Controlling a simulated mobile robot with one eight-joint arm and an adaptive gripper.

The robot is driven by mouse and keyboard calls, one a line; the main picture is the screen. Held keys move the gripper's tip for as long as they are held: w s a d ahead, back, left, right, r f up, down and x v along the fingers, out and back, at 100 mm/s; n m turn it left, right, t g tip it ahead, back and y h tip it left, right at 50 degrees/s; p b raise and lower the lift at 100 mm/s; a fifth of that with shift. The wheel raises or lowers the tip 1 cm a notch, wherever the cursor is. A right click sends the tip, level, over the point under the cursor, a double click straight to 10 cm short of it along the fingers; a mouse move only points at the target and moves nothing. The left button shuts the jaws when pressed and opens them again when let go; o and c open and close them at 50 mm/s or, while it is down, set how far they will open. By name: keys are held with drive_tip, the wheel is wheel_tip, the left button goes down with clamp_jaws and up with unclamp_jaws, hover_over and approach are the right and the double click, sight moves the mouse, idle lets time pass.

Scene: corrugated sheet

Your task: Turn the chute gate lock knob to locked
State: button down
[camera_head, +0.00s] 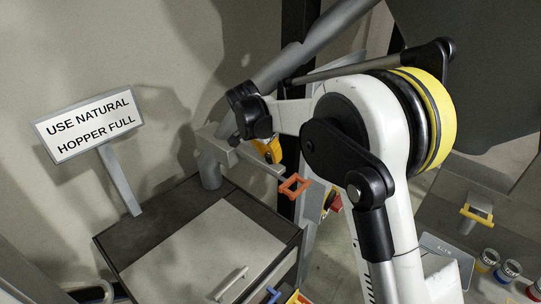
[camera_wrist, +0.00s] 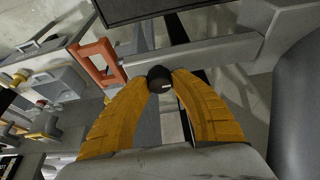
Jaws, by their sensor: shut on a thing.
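A small round black knob (camera_wrist: 158,75) with a short white mark shows in the wrist view. My gripper (camera_wrist: 161,84) has its two yellow fingers shut on the knob, one on each side. Behind the knob runs a grey bar (camera_wrist: 210,54). In the head view, my gripper (camera_head: 271,152) shows only in part, beside the grey chute parts (camera_head: 215,160). The knob is hidden there. I cannot tell from the mark whether the knob points to locked.
An orange handle frame (camera_head: 294,186) stands close to my gripper; it also shows in the wrist view (camera_wrist: 98,62). A grey-topped cabinet (camera_head: 190,250) lies below. A sign (camera_head: 88,125) reads "USE NATURAL HOPPER FULL". Cups (camera_head: 510,269) stand at right.

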drive_tip(key=c, duration=1.1)
unclamp_jaws()
drive_tip(key=shift+o, duration=0.2)
drive_tip(key=v, duration=1.2)
